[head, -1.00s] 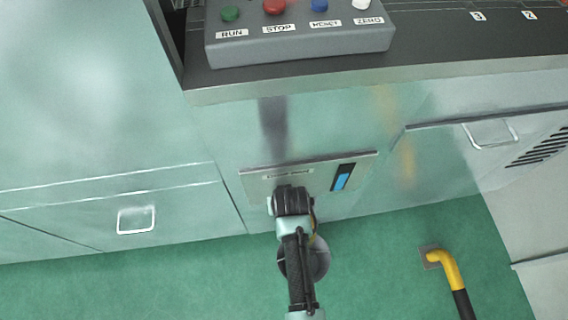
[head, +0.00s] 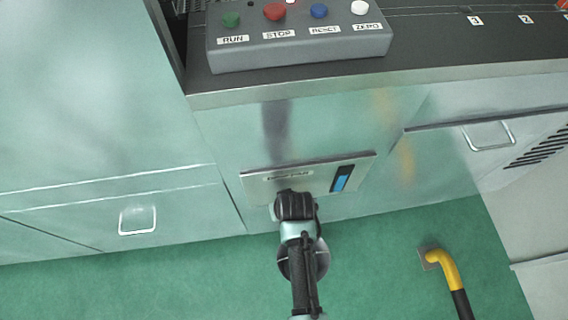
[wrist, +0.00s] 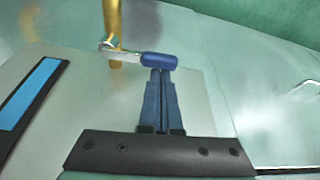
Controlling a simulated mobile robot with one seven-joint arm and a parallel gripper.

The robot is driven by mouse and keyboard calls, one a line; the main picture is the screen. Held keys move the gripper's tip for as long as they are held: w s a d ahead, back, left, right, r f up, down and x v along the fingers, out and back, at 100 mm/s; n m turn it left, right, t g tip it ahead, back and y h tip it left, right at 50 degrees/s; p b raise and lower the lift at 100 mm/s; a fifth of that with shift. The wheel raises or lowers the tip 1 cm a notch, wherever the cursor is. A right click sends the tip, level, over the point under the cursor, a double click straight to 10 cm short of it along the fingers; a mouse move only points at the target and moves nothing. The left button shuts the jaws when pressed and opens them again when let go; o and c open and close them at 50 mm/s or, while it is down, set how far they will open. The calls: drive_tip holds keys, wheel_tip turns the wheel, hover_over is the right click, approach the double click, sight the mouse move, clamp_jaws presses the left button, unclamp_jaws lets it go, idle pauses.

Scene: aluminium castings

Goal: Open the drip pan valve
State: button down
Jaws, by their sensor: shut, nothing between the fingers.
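The drip pan valve shows in the wrist view as a blue lever handle (wrist: 160,60) on a brass pipe (wrist: 113,30). The lever lies roughly crosswise to the pipe, pointing right in the picture. My gripper (wrist: 161,72) is shut and empty, its fingertips right at the lever's near side. I cannot tell whether they touch it. In the head view my gripper (head: 294,203) is in front of the lower edge of the drip pan panel (head: 262,185), and my arm hides the valve there.
The panel has a blue level gauge (head: 342,178). A button box (head: 300,48) stands on the ledge above. A cabinet handle (head: 138,220) is at left, another (head: 489,136) at right.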

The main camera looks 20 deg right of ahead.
drive_tip(key=shift+s, duration=0.15)
drive_tip(key=s+d+n+g+y+p, duration=0.1)
drive_tip(key=s+n+y+p, duration=0.1)
drive_tip(key=s+n, duration=0.5)
drive_tip(key=n+y, duration=0.1)
drive_tip(key=n, duration=0.5)
drive_tip(key=shift+d+g+y, duration=0.15)
drive_tip(key=shift+g+y, duration=0.25)
drive_tip(key=shift+s, duration=0.15)
drive_tip(key=shift+s+a+p, duration=0.4)
drive_tip(key=shift+s+p, duration=0.05)
drive_tip(key=shift+s, duration=0.15)
